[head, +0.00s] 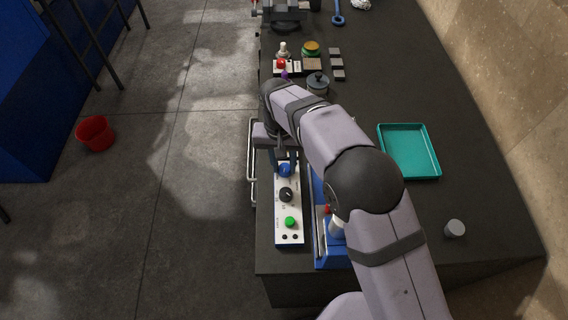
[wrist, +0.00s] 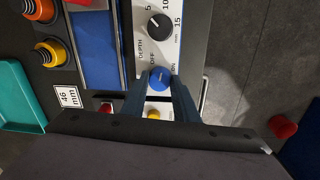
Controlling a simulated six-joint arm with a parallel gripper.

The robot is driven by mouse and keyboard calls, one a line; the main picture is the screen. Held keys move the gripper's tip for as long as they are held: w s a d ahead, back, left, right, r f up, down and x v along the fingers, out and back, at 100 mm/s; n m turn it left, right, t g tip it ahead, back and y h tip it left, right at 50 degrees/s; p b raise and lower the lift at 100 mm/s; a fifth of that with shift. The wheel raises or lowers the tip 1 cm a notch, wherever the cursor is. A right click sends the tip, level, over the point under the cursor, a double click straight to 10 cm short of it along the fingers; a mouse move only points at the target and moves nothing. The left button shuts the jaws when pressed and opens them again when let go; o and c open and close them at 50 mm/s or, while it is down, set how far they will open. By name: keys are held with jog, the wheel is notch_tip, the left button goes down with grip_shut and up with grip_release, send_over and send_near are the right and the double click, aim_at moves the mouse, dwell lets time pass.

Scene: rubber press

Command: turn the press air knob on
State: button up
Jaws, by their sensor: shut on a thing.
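The blue air knob (head: 285,170) sits at the far end of a white control panel (head: 281,210), partly covered by my gripper (head: 286,158). In the wrist view the blue knob (wrist: 160,78) lies between the tips of my two fingers, and my gripper (wrist: 160,88) is shut on it from both sides. The printed words OFF and ON stand on the panel beside the knob. The knob's pointer mark is too small to tell which word it faces.
The panel also carries a black depth dial (head: 286,195) and a green button (head: 290,221). A blue press base (head: 330,250) stands right of it, partly behind my arm. A teal tray (head: 408,150) and a grey cylinder (head: 455,229) lie farther right. A red bucket (head: 95,133) stands on the floor.

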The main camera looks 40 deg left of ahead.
aim_at(284, 165)
jog(key=m, duration=0.4)
jog(key=shift+w+m, duration=0.15)
jog(key=shift+m, duration=0.15)
jog(key=m, duration=0.4)
jog(key=shift+m, duration=0.3)
jog(key=shift+r, duration=0.1)
jog(key=o, duration=1.1)
jog(key=shift+c, duration=0.2)
jog(key=shift+a+r+b, duration=0.2)
jog(key=shift+r+b, duration=1.1)
jog(key=shift+r, duration=2.35)
